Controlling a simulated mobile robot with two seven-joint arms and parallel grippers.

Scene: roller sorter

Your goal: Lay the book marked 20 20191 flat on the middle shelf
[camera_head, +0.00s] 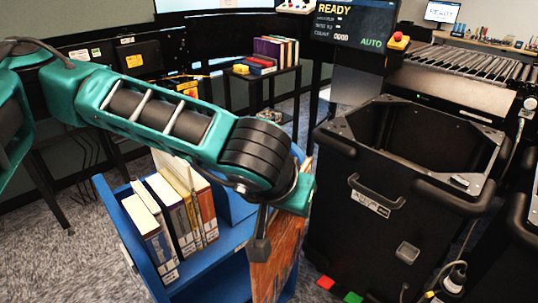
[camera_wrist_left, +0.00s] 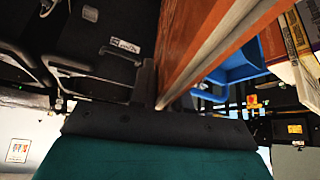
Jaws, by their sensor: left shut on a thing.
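My left gripper (camera_head: 262,235) is shut on an orange-brown book (camera_head: 277,268), which hangs upright below the fingers at the right side of the blue book cart (camera_head: 226,262). In the left wrist view the same book (camera_wrist_left: 188,38) rises from between the jaws (camera_wrist_left: 152,95), its pale page edge facing right. No marking on it can be read, so I cannot confirm the number 20 20191. Which cart surface is the middle shelf cannot be told; my arm and the book hide part of the cart. My right gripper is not in view.
Several upright books (camera_head: 180,210) fill the cart's left part, with bare blue surface to their right. A large black bin (camera_head: 350,215) stands close right of the held book. Behind are a small dark shelf with books (camera_head: 275,50) and a roller conveyor (camera_head: 455,65).

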